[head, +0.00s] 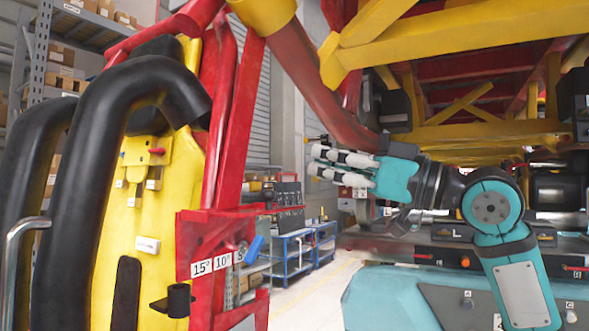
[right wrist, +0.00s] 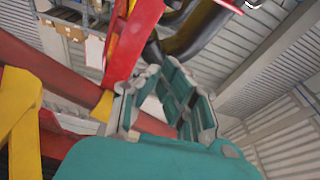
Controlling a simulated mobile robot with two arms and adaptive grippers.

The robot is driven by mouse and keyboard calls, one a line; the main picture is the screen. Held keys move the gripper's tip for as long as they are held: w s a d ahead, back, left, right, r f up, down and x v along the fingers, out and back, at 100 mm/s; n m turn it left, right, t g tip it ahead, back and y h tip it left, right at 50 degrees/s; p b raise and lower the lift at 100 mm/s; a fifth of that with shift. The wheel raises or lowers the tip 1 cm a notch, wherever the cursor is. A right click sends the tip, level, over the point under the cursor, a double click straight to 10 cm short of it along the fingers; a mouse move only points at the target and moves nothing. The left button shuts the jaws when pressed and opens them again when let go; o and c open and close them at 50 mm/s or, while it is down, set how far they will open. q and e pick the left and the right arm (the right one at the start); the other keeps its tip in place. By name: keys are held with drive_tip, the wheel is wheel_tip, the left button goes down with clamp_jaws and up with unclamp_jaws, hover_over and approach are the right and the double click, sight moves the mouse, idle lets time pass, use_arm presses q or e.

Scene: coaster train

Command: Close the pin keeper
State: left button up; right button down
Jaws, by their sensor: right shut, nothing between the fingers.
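My right gripper (head: 316,161) reaches in from the right in the head view, its pale fingers pointing left. It is shut with nothing held. It is right of the red angle bracket (head: 196,240) labelled 15°, 10° and 5°, higher up and clear of it. A small blue tab (head: 255,248) sticks out at the bracket's right end; it may be the pin keeper, but I cannot tell for sure. The right wrist view shows the gripper (right wrist: 175,95) with a red bar and ceiling behind it; the blue tab does not show there. My left gripper is not in view.
A yellow seat with black padded restraints (head: 130,95) stands at the left. A thick red beam (head: 318,85) slants down close to my right gripper. Yellow framework (head: 450,30) hangs above at the right. Blue carts (head: 293,252) stand behind, with open floor before them.

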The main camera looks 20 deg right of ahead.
drive_tip(key=r+p, duration=0.2)
drive_tip(key=p, duration=0.1)
hover_over(279, 209)
drive_tip(key=s+d, duration=0.2)
drive_tip(key=p+x, duration=0.2)
drive_tip(key=x, duration=0.1)
drive_tip(key=shift+w+a+f, duration=0.1)
drive_tip(key=shift+w+a, duration=0.05)
drive_tip(key=f, duration=0.2)
drive_tip(key=f+p, duration=0.1)
drive_tip(key=f, duration=0.1)
drive_tip(key=shift+w, duration=0.2)
drive_tip(key=shift+d+f, duration=0.25)
drive_tip(key=shift+d, duration=0.05)
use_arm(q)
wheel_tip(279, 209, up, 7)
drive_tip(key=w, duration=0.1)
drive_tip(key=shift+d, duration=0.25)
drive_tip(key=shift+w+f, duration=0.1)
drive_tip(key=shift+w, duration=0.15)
use_arm(e)
drive_tip(key=shift+a, duration=0.25)
